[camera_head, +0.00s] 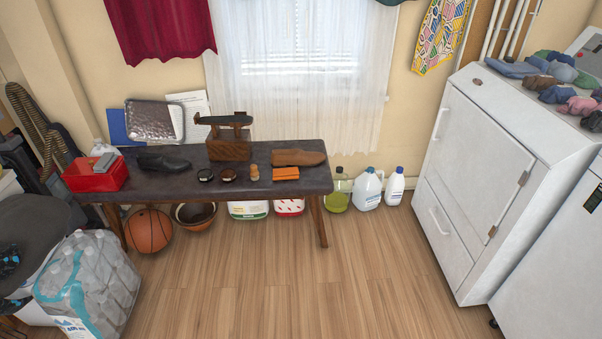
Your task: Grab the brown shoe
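The brown shoe (298,157) lies on the right part of a dark wooden bench (225,188), near its back edge. An orange-brown block (286,174) lies just in front of it. A black shoe (163,162) lies on the left part of the bench. Neither of my grippers shows in the head view.
The bench also bears a red bin (96,174), small round tins (228,175) and a wooden box (228,149) with a dark stand on top. Bottles (368,190) stand right of the bench; a white cabinet (480,180) is further right. The wood floor in front is clear.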

